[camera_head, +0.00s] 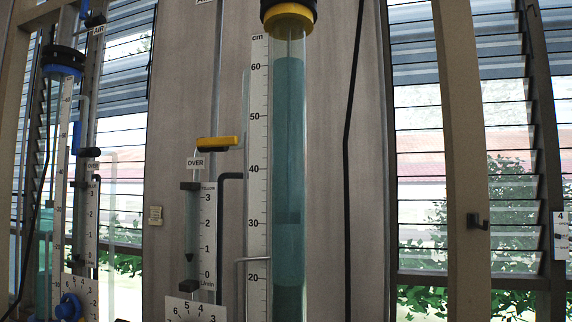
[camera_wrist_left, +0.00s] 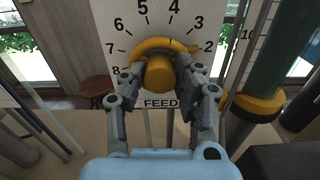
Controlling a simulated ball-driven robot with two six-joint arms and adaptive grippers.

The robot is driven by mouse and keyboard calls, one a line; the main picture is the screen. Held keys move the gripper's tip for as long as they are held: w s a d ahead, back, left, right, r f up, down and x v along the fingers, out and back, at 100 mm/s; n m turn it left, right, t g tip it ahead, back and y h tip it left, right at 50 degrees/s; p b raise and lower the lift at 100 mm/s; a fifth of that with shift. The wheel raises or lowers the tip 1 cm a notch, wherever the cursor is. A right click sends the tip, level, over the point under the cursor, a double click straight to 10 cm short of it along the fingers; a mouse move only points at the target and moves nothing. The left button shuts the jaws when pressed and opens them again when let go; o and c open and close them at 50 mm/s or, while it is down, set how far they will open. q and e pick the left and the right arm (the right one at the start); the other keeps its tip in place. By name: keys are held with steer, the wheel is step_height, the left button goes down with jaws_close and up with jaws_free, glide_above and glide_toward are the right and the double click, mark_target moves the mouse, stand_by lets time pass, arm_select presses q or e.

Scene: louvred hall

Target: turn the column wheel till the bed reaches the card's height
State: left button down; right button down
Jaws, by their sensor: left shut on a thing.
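The yellow column wheel (camera_wrist_left: 160,73) sits on a white dial marked FEED in the left wrist view. My left gripper (camera_wrist_left: 164,82) has its fingers on either side of the wheel and is shut on it. In the head view the yellow-collared column (camera_head: 289,140) holds teal contents whose top is a little above the 60 cm mark. Darker bands cross it near 30 and below 20; I cannot tell which edge is the bed's. A white card (camera_head: 560,236) at the right edge begins with a 4, the rest cut off. My right gripper is out of view.
A flow tube (camera_head: 192,235) with a yellow OVER lever (camera_head: 217,142) stands left of the column. A blue-collared column (camera_head: 63,62) stands farther left. A dark hook (camera_head: 477,221) is on the right post. A round brown stool (camera_wrist_left: 97,88) shows behind the dial.

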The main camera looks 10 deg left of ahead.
arm_select(q)
steer(key=shift+w+r, duration=0.15)
steer(key=shift+r, duration=0.2)
